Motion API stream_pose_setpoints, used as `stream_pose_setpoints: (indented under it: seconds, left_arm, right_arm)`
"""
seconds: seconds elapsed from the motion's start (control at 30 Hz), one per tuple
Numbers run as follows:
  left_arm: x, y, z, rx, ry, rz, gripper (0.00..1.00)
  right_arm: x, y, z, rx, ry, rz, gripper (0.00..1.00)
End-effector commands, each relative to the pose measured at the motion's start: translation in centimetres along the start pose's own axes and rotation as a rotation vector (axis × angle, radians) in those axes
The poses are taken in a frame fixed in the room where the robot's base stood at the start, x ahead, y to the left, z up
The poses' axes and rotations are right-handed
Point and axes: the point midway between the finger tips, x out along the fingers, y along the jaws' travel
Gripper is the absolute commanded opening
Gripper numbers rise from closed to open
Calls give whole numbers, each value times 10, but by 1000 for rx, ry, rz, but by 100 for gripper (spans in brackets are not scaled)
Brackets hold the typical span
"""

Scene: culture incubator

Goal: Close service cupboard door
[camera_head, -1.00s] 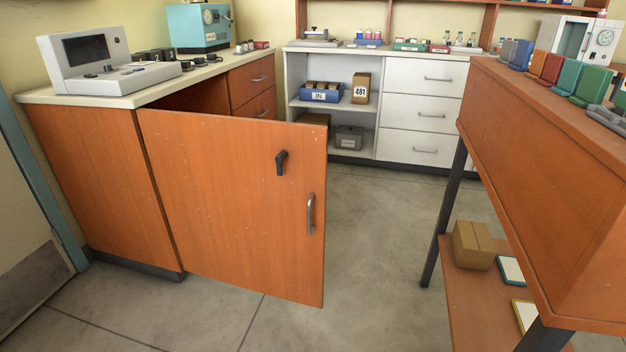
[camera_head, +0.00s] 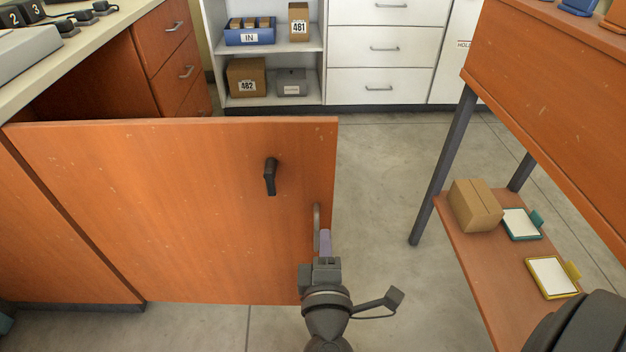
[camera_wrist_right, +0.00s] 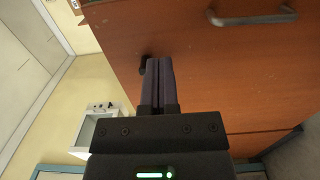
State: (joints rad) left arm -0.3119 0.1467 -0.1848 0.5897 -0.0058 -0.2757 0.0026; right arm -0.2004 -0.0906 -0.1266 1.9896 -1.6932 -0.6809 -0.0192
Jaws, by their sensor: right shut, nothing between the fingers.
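The service cupboard door (camera_head: 160,210) is an orange wood panel. It stands open, swung out from the cupboard, with a dark gap behind its top edge. It carries a black latch lever (camera_head: 270,176) and a grey bar handle (camera_head: 317,228) near its free edge. My right gripper (camera_head: 325,243) is shut and empty, in front of the door by the handle. In the right wrist view my shut fingers (camera_wrist_right: 159,75) point toward an orange wood surface with a grey handle (camera_wrist_right: 252,16) off to the right. Whether they touch it cannot be told. My left gripper is not seen.
An orange bench with a lower shelf (camera_head: 455,245) stands at the right, holding a cardboard box (camera_head: 475,205) and two small pads. White drawers (camera_head: 385,48) and open shelves stand behind. Bare grey floor (camera_head: 380,170) lies between door and bench.

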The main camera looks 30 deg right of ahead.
Motion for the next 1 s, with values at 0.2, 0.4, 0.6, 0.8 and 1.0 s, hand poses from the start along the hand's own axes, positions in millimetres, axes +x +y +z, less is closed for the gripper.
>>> stream_pose_setpoints:
  seconds: [0.2, 0.4, 0.6, 0.8, 1.0]
  left_arm:
    - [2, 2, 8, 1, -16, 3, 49]
    - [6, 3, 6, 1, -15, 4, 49]
    - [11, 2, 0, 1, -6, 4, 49]
    - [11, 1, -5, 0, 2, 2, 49]
    - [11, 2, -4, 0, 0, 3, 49]
  right_arm:
    - [47, 0, -1, 1, 1, 2, 0]
    - [90, -1, 0, 1, 0, 0, 0]
    - [118, -3, -1, 2, 2, -3, 0]
    - [127, -2, 0, 1, 2, -4, 0]
    - [126, -2, 0, 1, 2, -4, 0]
